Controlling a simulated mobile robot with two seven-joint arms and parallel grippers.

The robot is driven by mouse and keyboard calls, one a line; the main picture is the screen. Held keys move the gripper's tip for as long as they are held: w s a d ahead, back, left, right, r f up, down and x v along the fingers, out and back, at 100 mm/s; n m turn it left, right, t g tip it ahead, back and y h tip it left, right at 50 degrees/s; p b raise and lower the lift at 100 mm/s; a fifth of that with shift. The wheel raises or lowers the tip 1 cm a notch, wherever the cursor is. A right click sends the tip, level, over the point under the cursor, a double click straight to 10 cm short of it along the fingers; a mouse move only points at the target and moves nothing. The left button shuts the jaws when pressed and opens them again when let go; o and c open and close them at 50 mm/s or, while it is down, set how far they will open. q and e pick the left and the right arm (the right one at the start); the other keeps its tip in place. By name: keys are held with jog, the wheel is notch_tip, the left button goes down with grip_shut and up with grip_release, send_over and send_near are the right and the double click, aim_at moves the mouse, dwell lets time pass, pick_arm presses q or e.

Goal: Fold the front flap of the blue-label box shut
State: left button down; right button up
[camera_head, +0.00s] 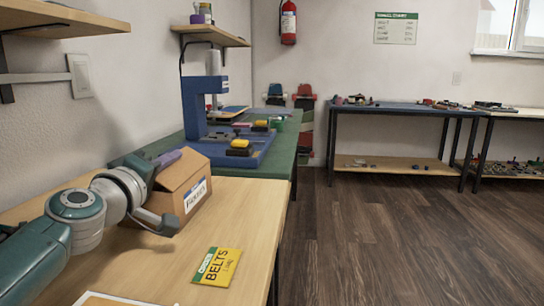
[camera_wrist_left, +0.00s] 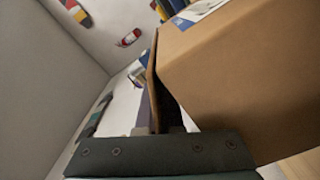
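The brown cardboard box (camera_head: 173,186) with a blue-and-white label (camera_head: 195,194) stands on the wooden bench (camera_head: 240,208), just right of my left gripper (camera_head: 160,195). Parts of my gripper show above and below the wrist, close to the box's left side. In the left wrist view the box (camera_wrist_left: 245,75) fills the right, and a raised brown flap (camera_wrist_left: 151,70) is seen nearly edge-on along its left edge. The gripper's dark body (camera_wrist_left: 160,152) spans the bottom there. The finger gap and any contact with the flap are unclear. My right gripper is out of view.
A yellow-green BELTS card (camera_head: 218,267) lies on the bench in front of the box. A blue press (camera_head: 200,105) stands on the green-topped table (camera_head: 280,155) behind. The wall closes off the left. Bench space right of the box is clear.

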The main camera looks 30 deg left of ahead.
pick_arm(q)
jog(key=c, duration=1.1)
grip_release()
jog(key=shift+o, duration=0.2)
